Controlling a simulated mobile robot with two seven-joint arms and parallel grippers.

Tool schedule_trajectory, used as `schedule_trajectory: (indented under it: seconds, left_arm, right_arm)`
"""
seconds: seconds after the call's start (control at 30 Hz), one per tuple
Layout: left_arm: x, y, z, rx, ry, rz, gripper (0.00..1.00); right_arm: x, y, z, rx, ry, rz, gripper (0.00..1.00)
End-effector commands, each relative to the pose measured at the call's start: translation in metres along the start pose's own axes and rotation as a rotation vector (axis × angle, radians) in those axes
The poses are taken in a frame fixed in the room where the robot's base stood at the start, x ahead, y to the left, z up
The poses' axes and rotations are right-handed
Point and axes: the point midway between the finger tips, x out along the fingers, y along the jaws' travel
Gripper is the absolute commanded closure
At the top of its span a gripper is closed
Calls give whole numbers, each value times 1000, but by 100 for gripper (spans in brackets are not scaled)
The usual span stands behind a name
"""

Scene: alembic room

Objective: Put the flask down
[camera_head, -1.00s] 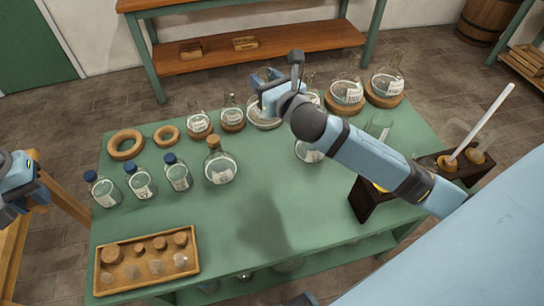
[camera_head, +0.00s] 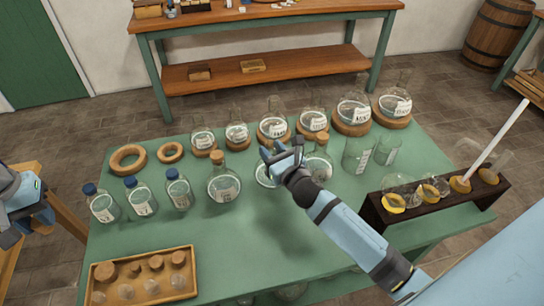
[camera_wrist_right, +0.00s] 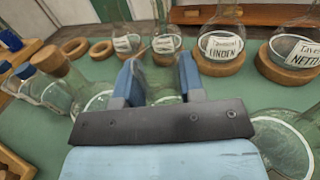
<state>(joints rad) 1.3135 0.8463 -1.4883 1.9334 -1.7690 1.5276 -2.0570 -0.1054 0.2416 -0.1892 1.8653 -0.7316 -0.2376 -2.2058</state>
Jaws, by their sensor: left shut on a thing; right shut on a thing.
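My right gripper (camera_head: 272,158), above the green table (camera_head: 235,260), is shut on a clear round flask (camera_head: 267,175). The flask is upright in the front row, between a corked flask (camera_head: 223,185) on its left and another corked flask (camera_head: 318,165) on its right. I cannot tell whether its base touches the table. In the right wrist view the jaws (camera_wrist_right: 158,78) close around clear glass, with most of the flask hidden by the gripper. My left gripper (camera_head: 25,205) is at the left edge, away from the table; what it holds cannot be made out.
Several labelled flasks stand on cork rings (camera_head: 350,128) along the back. Two empty rings (camera_head: 128,158) lie at the back left. Blue-capped bottles (camera_head: 140,200), a stopper tray (camera_head: 190,258), beakers (camera_head: 357,155) and a dark rack (camera_head: 420,215) surround the clear front middle.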

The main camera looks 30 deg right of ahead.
Motion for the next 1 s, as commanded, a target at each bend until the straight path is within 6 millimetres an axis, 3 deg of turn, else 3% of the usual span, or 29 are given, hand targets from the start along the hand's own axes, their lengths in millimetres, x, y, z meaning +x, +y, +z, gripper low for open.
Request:
schedule_trajectory:
  seconds: [0.13,0.53,0.57,0.67,1.0]
  left_arm:
    - [5,0,0,0,0,0,98]
    - [8,0,0,0,0,0,98]
    - [8,0,0,0,0,0,98]
    - [7,0,0,0,0,0,98]
    - [2,0,0,0,0,0,98]
  right_arm:
    - [0,0,-15,3,-1,-1,100]
    - [0,0,-20,-1,-2,0,100]
    - [0,0,-21,-1,0,0,62]
    - [0,0,-20,0,0,0,39]
    - [0,0,-15,1,-1,0,38]
